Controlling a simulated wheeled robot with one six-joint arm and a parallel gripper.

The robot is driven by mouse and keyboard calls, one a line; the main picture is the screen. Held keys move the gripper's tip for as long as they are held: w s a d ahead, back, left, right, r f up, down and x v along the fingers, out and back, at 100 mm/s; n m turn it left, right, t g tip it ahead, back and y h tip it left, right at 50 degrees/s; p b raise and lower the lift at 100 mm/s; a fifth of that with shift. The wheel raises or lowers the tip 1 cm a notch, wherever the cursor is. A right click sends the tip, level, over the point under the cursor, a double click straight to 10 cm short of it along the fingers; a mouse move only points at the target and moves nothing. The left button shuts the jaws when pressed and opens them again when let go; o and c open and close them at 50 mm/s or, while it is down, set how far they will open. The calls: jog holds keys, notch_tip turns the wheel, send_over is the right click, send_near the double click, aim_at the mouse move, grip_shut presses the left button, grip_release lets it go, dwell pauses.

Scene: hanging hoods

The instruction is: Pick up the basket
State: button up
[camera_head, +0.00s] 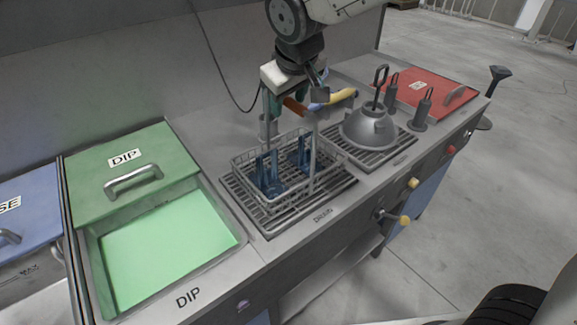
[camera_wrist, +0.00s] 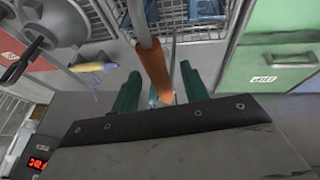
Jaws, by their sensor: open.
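The wire basket (camera_head: 290,193) stands on the drain grate and holds blue parts (camera_head: 267,175). Its tall handle rises to an orange grip (camera_head: 294,106) just under my wrist. My gripper (camera_head: 287,104) is open above the basket, with its teal fingers down by the grip. In the wrist view the orange grip (camera_wrist: 154,70) lies between the teal fingers of my gripper (camera_wrist: 160,78), with gaps on both sides. The basket (camera_wrist: 208,38) shows at the top edge there, partly cut off. Contact with the grip cannot be told.
The green dip tank (camera_head: 170,255) lies left of the grate (camera_head: 262,222), its lid (camera_head: 125,160) behind. A grey domed piece (camera_head: 368,130) stands on a second grate at right. Pegs (camera_head: 422,108) and a red lid (camera_head: 425,85) are beyond it. A yellow-handled item (camera_head: 333,97) is behind my gripper.

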jog(key=shift+w+f, duration=0.25)
jog(key=shift+f, duration=0.4)
grip_shut()
jog(key=shift+r, duration=0.1)
